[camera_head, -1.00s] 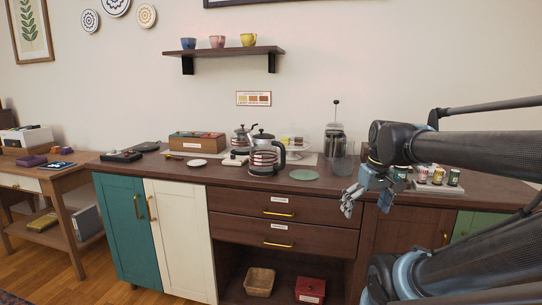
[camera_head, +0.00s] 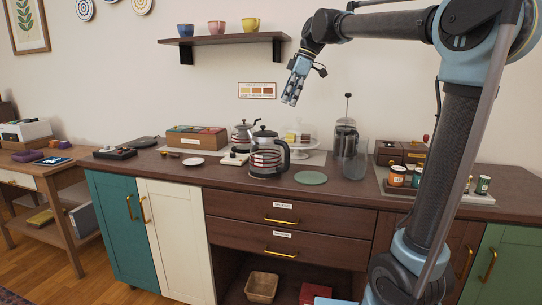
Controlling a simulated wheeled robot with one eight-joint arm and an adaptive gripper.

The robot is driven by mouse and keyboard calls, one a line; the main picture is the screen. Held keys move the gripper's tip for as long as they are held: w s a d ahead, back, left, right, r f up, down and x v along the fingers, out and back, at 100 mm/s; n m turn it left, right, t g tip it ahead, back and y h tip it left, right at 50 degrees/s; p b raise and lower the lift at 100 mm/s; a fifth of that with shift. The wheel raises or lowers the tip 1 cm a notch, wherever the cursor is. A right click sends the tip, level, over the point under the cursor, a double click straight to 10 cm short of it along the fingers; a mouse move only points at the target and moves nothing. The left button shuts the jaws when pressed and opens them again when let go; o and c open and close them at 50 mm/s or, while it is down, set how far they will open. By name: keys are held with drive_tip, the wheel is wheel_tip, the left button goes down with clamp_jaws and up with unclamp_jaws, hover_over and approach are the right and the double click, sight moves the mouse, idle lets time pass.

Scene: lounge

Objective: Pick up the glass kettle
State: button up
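The glass kettle (camera_head: 267,158) stands upright on the dark wooden counter (camera_head: 340,190), near its middle. It has a clear body with red bands, a dark lid and a dark handle on its right side. A similar glass pot (camera_head: 242,134) with a dark lid stands behind it to the left. My gripper (camera_head: 290,98) is in the air above and a little right of the kettle, pointing down, clear of it. The gripper looks empty, and its fingers are too small to tell how far apart they are.
A green round mat (camera_head: 311,178) lies right of the kettle, with a French press (camera_head: 345,134) and a glass cylinder (camera_head: 355,165) beyond. A wall shelf (camera_head: 225,40) with cups hangs above.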

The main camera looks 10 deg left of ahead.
sight(268, 141)
drive_tip(key=shift+n, duration=0.3)
drive_tip(key=x, duration=1.1)
drive_tip(key=w+a+x, duration=0.1)
drive_tip(key=x, duration=0.5)
drive_tip(key=shift+r, duration=0.15)
drive_tip(key=c, duration=1.8)
drive_tip(key=shift+r, duration=0.1)
